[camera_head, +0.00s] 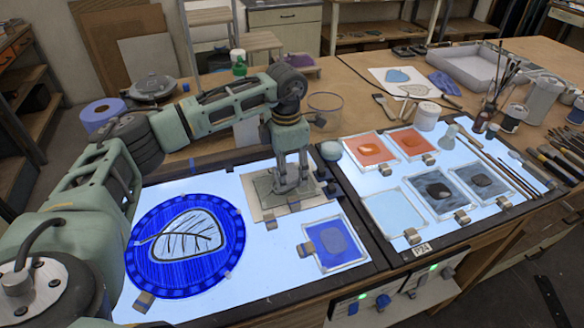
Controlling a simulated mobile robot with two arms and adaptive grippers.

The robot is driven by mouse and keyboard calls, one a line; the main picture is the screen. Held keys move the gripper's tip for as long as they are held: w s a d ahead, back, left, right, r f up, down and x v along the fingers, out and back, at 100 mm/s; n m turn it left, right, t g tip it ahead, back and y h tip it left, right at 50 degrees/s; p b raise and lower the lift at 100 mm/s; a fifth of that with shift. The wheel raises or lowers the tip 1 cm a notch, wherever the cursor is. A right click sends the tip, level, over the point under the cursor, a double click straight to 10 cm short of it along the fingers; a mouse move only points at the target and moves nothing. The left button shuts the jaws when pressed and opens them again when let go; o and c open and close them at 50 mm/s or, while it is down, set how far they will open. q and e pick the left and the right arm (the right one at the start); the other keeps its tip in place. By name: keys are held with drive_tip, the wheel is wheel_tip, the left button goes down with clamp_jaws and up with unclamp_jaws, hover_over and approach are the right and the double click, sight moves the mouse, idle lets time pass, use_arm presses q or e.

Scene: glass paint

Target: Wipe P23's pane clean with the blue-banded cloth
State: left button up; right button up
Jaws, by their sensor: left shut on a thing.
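My left gripper (290,187) is shut, its fingers pointing down at a pale beige pane (254,207) on the left light table. A grey-green patch, perhaps the cloth, lies under and around the fingertips; its band cannot be made out. The fingers hide part of it and part of the pane. I cannot read a P23 label on any pane. A label reading what looks like P24 (422,249) sits on the front edge of the right light table. My right gripper is not in view.
A blue pane (352,254) lies in front of the gripper, and a round blue panel with a white leaf (165,270) to its left. The right table holds orange panes (368,139), grey panes (442,206) and a pale blue pane (392,212). Brushes and jars stand behind.

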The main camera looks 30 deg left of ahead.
sight(276, 186)
use_arm(q)
drive_tip(key=shift+s+a, duration=1.15)
drive_tip(key=shift+s, duration=0.25)
drive_tip(key=shift+w+d, duration=0.9)
drive_tip(key=shift+d, duration=0.25)
drive_tip(key=shift+w+d, duration=0.9)
drive_tip(key=shift+d, duration=0.2)
drive_tip(key=shift+s+a, duration=0.95)
drive_tip(key=shift+s, duration=0.15)
drive_tip(key=shift+s+a, duration=0.9)
drive_tip(key=shift+s, duration=0.2)
drive_tip(key=shift+w, duration=0.1)
drive_tip(key=shift+d+r, duration=0.1)
drive_tip(key=shift+r, duration=0.05)
drive_tip(key=shift+r+p, duration=1.45)
drive_tip(key=shift+r, duration=1)
drive_tip(key=shift+f, duration=0.15)
